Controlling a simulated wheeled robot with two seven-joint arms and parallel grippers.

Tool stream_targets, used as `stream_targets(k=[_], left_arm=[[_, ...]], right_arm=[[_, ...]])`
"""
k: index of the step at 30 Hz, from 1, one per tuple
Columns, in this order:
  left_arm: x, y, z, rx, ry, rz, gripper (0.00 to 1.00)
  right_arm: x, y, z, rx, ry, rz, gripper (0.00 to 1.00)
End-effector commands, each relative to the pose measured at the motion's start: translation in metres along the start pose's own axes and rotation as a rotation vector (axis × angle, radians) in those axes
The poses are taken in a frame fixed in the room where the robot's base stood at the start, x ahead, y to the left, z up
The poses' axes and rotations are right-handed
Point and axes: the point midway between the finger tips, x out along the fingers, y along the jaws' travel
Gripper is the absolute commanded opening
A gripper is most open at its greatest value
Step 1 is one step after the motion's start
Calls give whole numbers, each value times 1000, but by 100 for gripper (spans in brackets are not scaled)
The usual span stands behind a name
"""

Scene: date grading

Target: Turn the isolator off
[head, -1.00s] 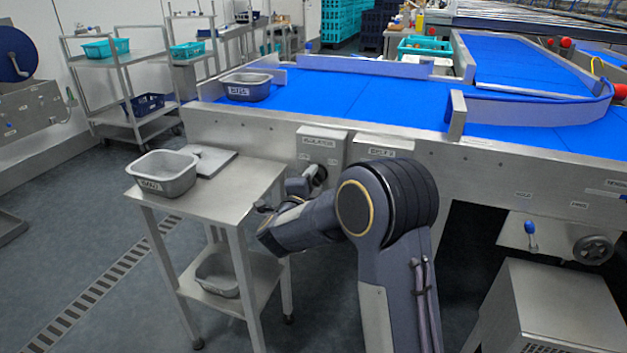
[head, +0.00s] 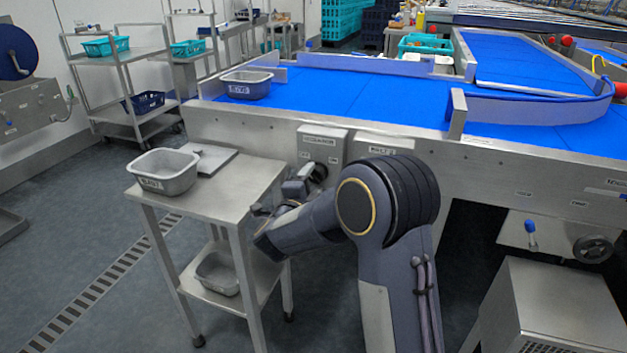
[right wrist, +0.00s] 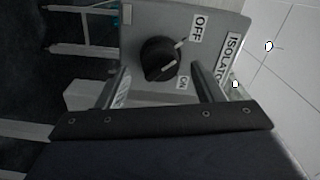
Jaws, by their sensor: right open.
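The isolator (head: 323,141) is a grey labelled box on the conveyor's front side. Its black round knob (right wrist: 158,58) shows in the right wrist view, with a white line on its face. The OFF label (right wrist: 197,28) is at the knob's upper right and the ON label (right wrist: 183,83) at its lower right. I cannot tell surely which one the line points at. My right gripper (right wrist: 159,78) is open, its two fingers either side of the knob's lower part in the picture; contact cannot be told. In the head view my right gripper (head: 303,184) is in front of the box. My left gripper is out of view.
A second grey box (head: 385,146) is right of the isolator, partly behind my arm. A steel table (head: 225,190) with a grey tub (head: 163,172) stands close at the left. The blue conveyor belt (head: 350,95) runs above, with another tub (head: 247,85) on it.

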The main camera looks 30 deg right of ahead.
Motion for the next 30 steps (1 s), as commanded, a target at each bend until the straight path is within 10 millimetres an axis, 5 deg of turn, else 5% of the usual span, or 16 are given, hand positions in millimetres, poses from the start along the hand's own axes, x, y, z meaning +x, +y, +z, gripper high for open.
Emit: stream_targets(k=[12,30], left_arm=[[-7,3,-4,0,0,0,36],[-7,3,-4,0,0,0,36]], right_arm=[[-59,0,0,-1,-2,1,61],[-60,-1,0,-1,-16,6,61]])
